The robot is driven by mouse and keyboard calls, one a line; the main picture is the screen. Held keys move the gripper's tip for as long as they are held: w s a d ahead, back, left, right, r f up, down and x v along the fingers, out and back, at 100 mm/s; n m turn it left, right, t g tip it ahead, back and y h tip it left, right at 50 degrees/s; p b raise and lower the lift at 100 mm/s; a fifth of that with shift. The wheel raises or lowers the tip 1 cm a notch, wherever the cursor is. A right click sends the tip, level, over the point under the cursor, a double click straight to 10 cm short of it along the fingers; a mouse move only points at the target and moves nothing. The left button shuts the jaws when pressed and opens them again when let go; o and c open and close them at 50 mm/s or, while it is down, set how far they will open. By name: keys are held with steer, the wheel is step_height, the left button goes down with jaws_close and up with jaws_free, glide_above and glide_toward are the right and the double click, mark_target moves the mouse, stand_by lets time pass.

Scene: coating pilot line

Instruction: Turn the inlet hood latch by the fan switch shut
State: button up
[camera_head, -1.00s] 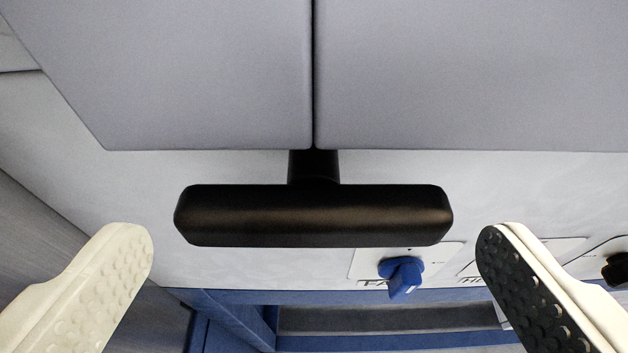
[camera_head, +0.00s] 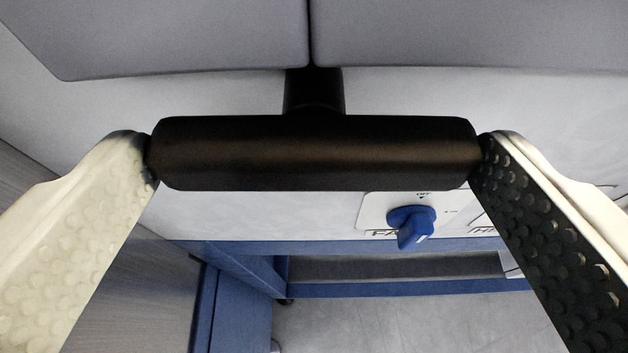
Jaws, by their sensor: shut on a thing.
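The inlet hood latch (camera_head: 315,153) is a thick black T-shaped bar on a short black stem, lying crosswise in the picture. Its stem meets the lower end of the seam between two grey panels. My gripper (camera_head: 316,158) has one finger at each end of the bar, the pale pad on the left and the black studded pad on the right. Both fingertips touch the bar ends, so it is shut on the latch. The blue fan switch (camera_head: 411,225) sits on a white plate below the bar's right half, its label partly legible, with "OFF" above the knob.
Grey hood panels (camera_head: 160,38) fill the top. A second labelled plate (camera_head: 481,222) is partly hidden behind the right finger. A blue frame (camera_head: 400,289) runs below the pale front, with grey floor (camera_head: 400,325) beyond it. A wood-grain grey surface (camera_head: 150,290) stands at left.

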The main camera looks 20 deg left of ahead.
steer(key=m+y, duration=0.1)
steer(key=m, duration=0.2)
steer(key=shift+d+f+g+y, duration=0.1)
steer(key=shift+d+g+y, duration=0.2)
steer(key=shift+y, duration=0.1)
steer(key=m+y, duration=0.2)
steer(key=m, duration=0.1)
steer(key=shift+w+d+f, duration=0.1)
steer(key=shift+d+f, duration=0.05)
steer(key=m, duration=0.1)
steer(key=m+y, duration=0.2)
steer(key=shift+d+f+m, duration=0.1)
steer(key=shift+f+m, duration=0.15)
steer(key=shift+m, duration=0.05)
steer(key=shift+f+m+t+y, duration=0.15)
steer(key=shift+m+t+y, duration=0.5)
steer(key=shift+m, duration=1.05)
steer(key=o, duration=0.7)
